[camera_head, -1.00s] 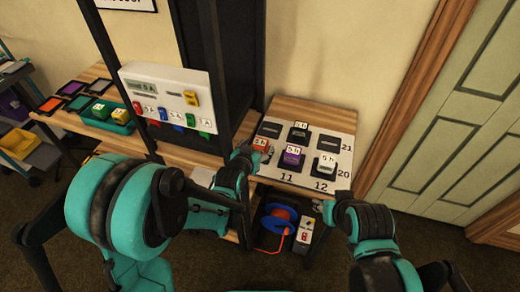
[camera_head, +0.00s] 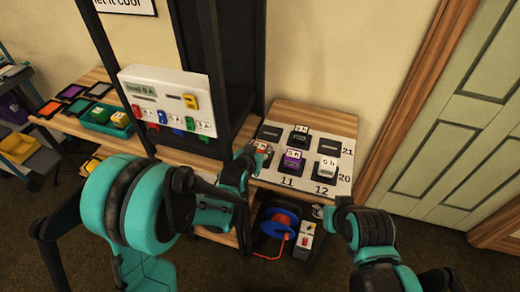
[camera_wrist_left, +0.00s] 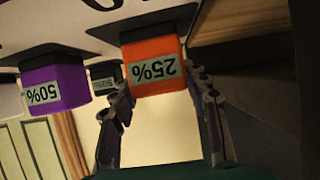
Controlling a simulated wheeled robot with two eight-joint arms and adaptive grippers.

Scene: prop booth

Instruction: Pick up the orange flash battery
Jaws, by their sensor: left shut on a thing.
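The orange flash battery (camera_wrist_left: 152,65), marked 25%, shows in the left wrist view between the two fingers of my left gripper (camera_wrist_left: 160,105). In the head view the orange battery (camera_head: 261,146) is at the left edge of the numbered board (camera_head: 270,179), partly hidden by my left gripper (camera_head: 250,156). My left gripper is shut on it. It is close to its dark pad; I cannot tell whether it still touches. My right gripper (camera_head: 338,210) is low at the right, away from the batteries, its jaws unclear.
A purple battery (camera_head: 293,159) marked 50% stands just right of the orange one. A black battery (camera_head: 301,133) and a pale one (camera_head: 327,166) stand on other pads. A white charger panel (camera_head: 168,97) and dark post are at left. A cable reel (camera_head: 279,222) sits below.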

